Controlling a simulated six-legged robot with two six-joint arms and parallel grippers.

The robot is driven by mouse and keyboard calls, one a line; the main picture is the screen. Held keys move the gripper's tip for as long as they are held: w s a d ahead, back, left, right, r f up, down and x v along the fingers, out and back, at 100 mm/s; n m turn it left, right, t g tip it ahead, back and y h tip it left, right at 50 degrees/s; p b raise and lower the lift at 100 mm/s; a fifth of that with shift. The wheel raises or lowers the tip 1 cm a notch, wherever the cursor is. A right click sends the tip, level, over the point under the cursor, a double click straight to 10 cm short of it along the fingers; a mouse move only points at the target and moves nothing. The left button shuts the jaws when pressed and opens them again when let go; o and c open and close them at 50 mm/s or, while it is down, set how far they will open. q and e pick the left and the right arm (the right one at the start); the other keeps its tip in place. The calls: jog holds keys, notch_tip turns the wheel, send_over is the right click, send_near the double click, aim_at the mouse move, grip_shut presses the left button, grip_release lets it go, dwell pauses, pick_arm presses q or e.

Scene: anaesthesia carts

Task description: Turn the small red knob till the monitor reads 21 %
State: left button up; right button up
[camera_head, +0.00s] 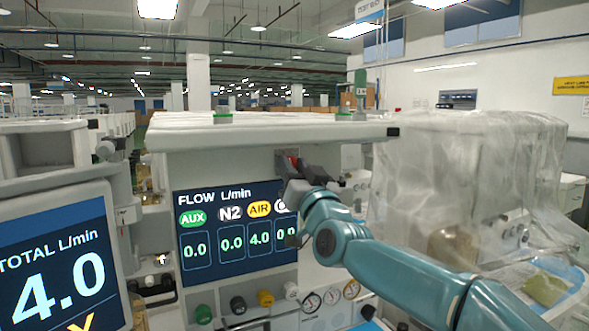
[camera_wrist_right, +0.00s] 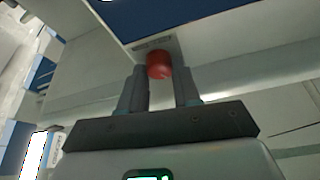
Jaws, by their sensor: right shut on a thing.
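The small red knob (camera_head: 293,161) is on the front of the cart, just above the right part of the flow monitor (camera_head: 235,225). It shows as a red round cap in the right wrist view (camera_wrist_right: 158,64). My right gripper (camera_head: 297,172) is at the knob, with one finger on each side of it, shut on it. The flow monitor reads AUX 0.0, N2 0.0, AIR 4.0, and a last column of 0.0 partly hidden by my gripper. The left monitor (camera_head: 60,265) reads TOTAL 4.0 L/min and is cut off below. No percent reading shows. My left gripper is out of view.
Black, green, yellow and white knobs (camera_head: 265,298) and several round gauges (camera_head: 330,297) sit below the flow monitor. A cart under clear plastic sheeting (camera_head: 470,180) stands to the right. A white shelf (camera_head: 270,132) overhangs the red knob.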

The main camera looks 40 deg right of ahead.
jog(key=n+y+b, duration=0.1)
jog(key=n+b, duration=0.2)
jog(key=shift+t+y+b, duration=0.3)
jog(key=shift+t+y, duration=0.1)
jog(key=o, duration=1.1)
jog(key=shift+c, duration=0.2)
jog(key=shift+s, duration=0.1)
jog(key=b+v, duration=0.5)
jog(key=v, duration=1.1)
jog(key=shift+s, duration=0.1)
